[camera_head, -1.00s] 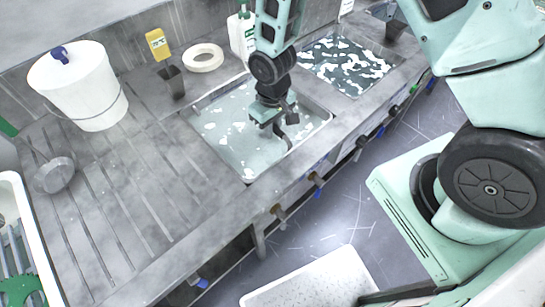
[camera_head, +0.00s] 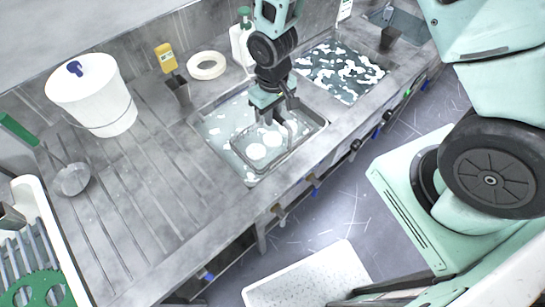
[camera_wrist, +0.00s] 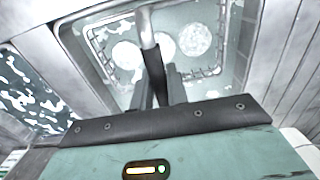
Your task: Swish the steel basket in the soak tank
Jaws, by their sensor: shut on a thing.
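The steel basket (camera_head: 262,169) is a rectangular mesh tray with several pale round discs in it. It sits within the outline of the soak tank (camera_head: 208,132), at or just above the foamy water; its exact height is hard to tell. My gripper (camera_head: 271,119) is above the basket, shut on its upright handle. The wrist view shows my fingers (camera_wrist: 158,86) around the handle (camera_wrist: 147,28), with the basket's mesh rim (camera_wrist: 98,52) and discs below. The fingers hide part of the basket's near side.
A second basin (camera_head: 340,70) with foamy dark water lies to the right. A strainer (camera_head: 72,179) lies on the ribbed drainboard.

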